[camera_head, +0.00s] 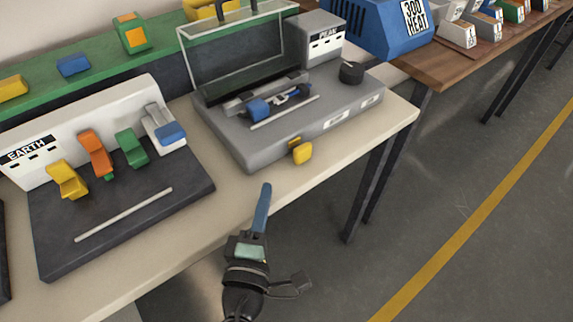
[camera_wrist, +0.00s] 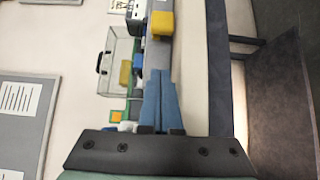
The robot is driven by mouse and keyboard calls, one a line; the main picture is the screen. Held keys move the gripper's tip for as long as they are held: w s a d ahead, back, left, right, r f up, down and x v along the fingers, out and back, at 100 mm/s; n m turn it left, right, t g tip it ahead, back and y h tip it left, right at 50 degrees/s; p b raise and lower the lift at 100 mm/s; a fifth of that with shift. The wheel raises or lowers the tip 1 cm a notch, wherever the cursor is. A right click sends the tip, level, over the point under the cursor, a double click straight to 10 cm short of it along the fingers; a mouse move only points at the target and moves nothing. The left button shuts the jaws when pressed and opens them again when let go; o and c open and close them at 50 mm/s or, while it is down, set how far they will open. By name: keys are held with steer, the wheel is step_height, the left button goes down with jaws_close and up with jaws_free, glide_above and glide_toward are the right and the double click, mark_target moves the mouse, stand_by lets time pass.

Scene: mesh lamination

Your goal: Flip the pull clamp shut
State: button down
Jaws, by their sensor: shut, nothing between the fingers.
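The likely pull clamp is a yellow latch (camera_head: 303,152) on the front edge of a grey machine (camera_head: 235,145) labelled PEAK. Its lever sticks out from the edge, and a small yellow piece sits just above it. A yellow block, likely this latch, also shows near the top of the wrist view (camera_wrist: 161,23). The machine's clear framed lid (camera_head: 236,55) stands up, open. My gripper (camera_head: 266,186) is shut and empty, its blue fingers together, in front of the table edge, below and left of the latch, apart from it. In the wrist view the fingers (camera_wrist: 158,74) point toward the machine.
A dark board with coloured clamps (camera_head: 110,215), labelled EARTH, lies left on the table. A blue heater box (camera_head: 385,28) stands at the back right. The table's front edge (camera_head: 375,130) is near my gripper. The floor to the right is open.

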mark_target(286, 177)
steer(key=w, duration=0.3)
steer(key=shift+w+d+r, duration=0.15)
steer(key=shift+w+d, duration=0.1)
steer(key=w+d, duration=0.1)
steer(key=w+d+p, duration=0.1)
steer(key=shift+w+d, duration=0.2)
steer(key=shift+d, duration=0.1)
steer(key=shift+w+d, duration=0.3)
steer(key=shift+d, duration=0.1)
